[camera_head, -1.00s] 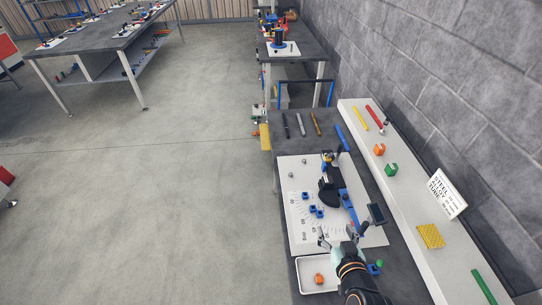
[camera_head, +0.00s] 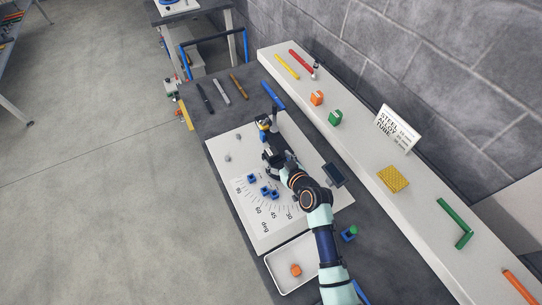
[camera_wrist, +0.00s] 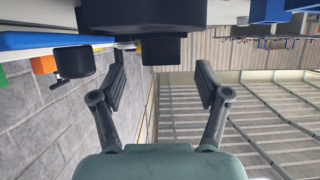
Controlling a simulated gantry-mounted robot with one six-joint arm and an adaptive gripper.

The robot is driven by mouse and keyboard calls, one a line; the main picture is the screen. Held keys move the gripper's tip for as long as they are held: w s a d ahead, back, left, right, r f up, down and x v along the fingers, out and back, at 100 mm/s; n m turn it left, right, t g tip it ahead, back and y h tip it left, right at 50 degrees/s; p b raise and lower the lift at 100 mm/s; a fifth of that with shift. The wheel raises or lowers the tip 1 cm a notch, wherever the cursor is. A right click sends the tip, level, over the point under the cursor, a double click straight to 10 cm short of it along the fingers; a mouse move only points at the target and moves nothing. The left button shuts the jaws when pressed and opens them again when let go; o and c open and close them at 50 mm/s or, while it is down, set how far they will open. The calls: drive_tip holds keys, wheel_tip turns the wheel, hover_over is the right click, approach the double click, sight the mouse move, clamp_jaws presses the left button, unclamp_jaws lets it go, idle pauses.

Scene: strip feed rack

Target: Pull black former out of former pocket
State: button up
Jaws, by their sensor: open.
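In the head view the black bending fixture (camera_head: 269,155) stands on the white board, partly hidden behind my gripper (camera_head: 284,164). In the wrist view my gripper (camera_wrist: 160,82) is open and empty. A short black cylindrical piece (camera_wrist: 160,50), which looks like the black former, projects from a wide black body (camera_wrist: 145,16) at the top of that picture. It lies just beyond the fingertips, roughly between them in the picture, with no contact visible. I cannot make out the former pocket clearly in either view.
Several blue blocks (camera_head: 265,190) sit on the white board (camera_head: 225,170) with its degree scale. A black pad (camera_head: 334,176) is at the right. A white tray (camera_head: 275,268) holds an orange piece (camera_head: 295,270). A long pale shelf (camera_head: 360,150) runs alongside.

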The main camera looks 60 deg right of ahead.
sight(273, 154)
drive_tip(key=x, duration=0.4)
drive_tip(key=shift+b, duration=0.3)
drive_tip(key=shift+r, duration=0.1)
drive_tip(key=c, duration=1.4)
drive_tip(key=shift+r, duration=0.15)
wheel_tip(273, 154, up, 20)
drive_tip(key=p, duration=0.4)
